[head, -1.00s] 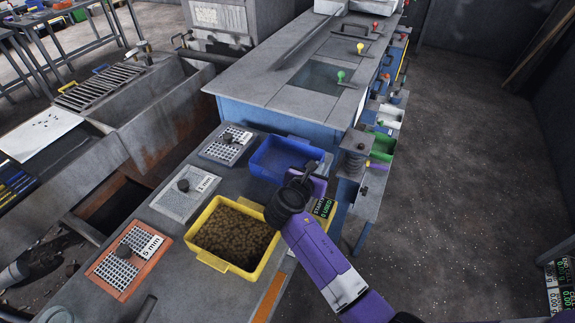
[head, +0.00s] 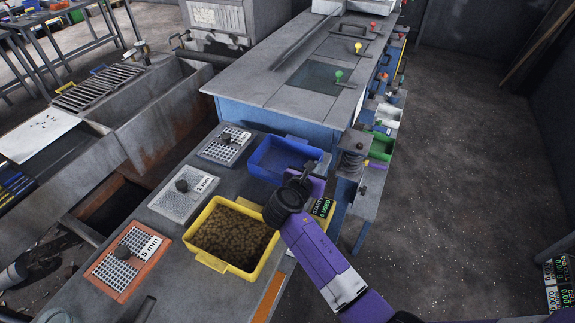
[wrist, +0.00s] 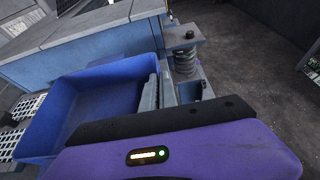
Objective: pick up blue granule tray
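In the wrist view the tray (wrist: 65,110) fills the left, tilted in the picture. My gripper (head: 311,168) is at the tray's right rim. In the wrist view the grey fingers (wrist: 157,92) stand close against that rim. The purple gripper body hides their lower part, and I cannot tell whether they are closed on the rim.
A yellow tray of brown granules (head: 235,232) stands in front of the blue tray. Several sieve plates (head: 185,193) with dark knobs line the left. The machine (head: 285,107) rises behind, and a spring mount (head: 352,150) stands close right. Open floor lies to the right.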

